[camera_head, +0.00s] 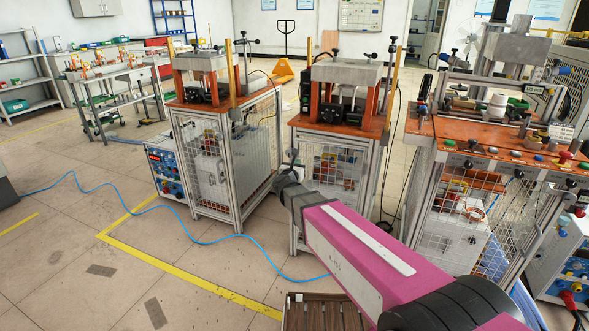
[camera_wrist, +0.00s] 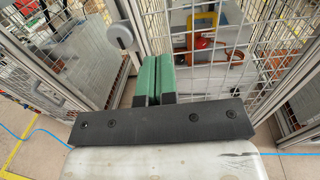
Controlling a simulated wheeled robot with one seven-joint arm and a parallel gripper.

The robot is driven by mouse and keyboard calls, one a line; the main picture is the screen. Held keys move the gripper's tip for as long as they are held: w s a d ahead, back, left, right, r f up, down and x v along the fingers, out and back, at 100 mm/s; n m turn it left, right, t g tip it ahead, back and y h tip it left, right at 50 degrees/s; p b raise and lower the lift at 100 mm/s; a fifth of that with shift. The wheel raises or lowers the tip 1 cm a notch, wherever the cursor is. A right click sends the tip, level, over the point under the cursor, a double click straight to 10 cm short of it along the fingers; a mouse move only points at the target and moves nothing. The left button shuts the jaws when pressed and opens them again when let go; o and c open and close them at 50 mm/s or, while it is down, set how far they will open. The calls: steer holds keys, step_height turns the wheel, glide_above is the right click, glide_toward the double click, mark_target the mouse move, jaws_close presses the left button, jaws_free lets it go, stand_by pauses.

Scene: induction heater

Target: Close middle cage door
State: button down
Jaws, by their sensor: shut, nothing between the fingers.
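The middle cage (camera_head: 381,203) stands in the centre of the head view under an orange top, with mesh on its front. My gripper (camera_head: 292,172) is at its front left post and hides part of it. In the wrist view my gripper (camera_wrist: 156,62) is shut, its green pads together with nothing between them. A grey round knob (camera_wrist: 120,36) is just left of the fingertips, beside a mesh panel (camera_wrist: 157,22). Red and yellow parts show inside the cage beyond the fingers. I cannot tell how far the middle door stands open or whether the fingers touch it.
A left cage (camera_head: 238,222) and a right cage (camera_head: 425,190) stand on either side. A blue cable (camera_head: 135,197) runs over the floor in front. A wooden slatted thing (camera_head: 325,312) is low at the front. The floor at left is mostly clear.

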mark_target(303, 153)
steer(key=x, duration=0.8)
steer(key=shift+w, duration=0.15)
steer(key=shift+w, duration=0.1)
steer(key=x, duration=0.3)
steer(key=shift+w+a, duration=0.1)
steer(key=shift+w, duration=0.2)
steer(key=shift+w+r, duration=0.1)
steer(key=shift+w, duration=0.05)
